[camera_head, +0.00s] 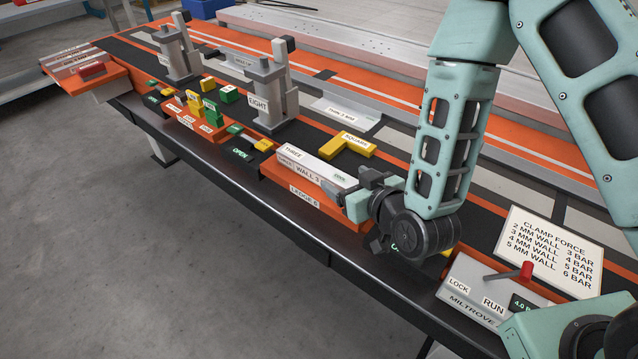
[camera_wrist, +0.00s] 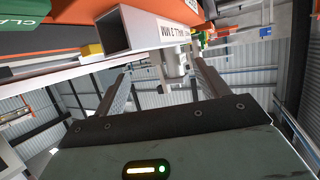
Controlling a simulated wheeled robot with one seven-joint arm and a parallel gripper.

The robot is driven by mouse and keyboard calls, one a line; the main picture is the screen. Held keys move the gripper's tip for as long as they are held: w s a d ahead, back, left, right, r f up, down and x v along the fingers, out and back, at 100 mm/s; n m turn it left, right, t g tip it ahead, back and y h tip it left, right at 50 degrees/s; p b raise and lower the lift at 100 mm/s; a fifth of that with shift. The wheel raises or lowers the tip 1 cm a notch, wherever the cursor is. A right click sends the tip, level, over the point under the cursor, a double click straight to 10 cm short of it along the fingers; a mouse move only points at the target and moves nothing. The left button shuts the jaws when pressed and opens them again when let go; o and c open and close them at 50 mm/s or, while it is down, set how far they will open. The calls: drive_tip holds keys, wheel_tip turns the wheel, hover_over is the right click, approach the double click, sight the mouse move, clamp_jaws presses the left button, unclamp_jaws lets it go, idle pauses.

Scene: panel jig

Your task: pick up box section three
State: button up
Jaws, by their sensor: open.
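Box section three (camera_head: 315,168) is a pale metal bar labelled THREE and WALL 3, lying on the orange ledge marked LEDGE 6 (camera_head: 305,197). My gripper (camera_head: 358,195) is at the right end of the bar in the head view and hides that end. In the wrist view a hollow square bar end with a wall label (camera_wrist: 150,32) shows just past the fingertips. My gripper (camera_wrist: 162,72) is open there, its fingers spread with nothing between them. Whether a finger touches the bar cannot be told.
A yellow SQUARE block (camera_head: 348,146) lies behind the bar. A grey clamp post labelled EIGHT (camera_head: 262,95) stands to the left. A LOCK/RUN control box with a red-tipped lever (camera_head: 485,290) and a clamp force board (camera_head: 553,245) are at the right.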

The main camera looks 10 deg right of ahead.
sight(322, 168)
drive_tip(key=shift+w+a+f+b, duration=0.2)
drive_tip(key=shift+w+f+b, duration=0.25)
drive_tip(key=shift+b, duration=1.7)
drive_tip(key=shift+w+b, duration=0.1)
drive_tip(key=shift+b, duration=0.95)
drive_tip(key=shift+p+x, duration=0.45)
drive_tip(key=shift+x, duration=0.65)
drive_tip(key=shift+a+p+x, duration=0.2)
drive_tip(key=shift+x, duration=1.15)
drive_tip(key=shift+a+p+x, duration=0.2)
drive_tip(key=shift+a+x, duration=0.05)
drive_tip(key=shift+x, duration=1.05)
drive_tip(key=shift+r, duration=0.1)
drive_tip(key=c, duration=1.5)
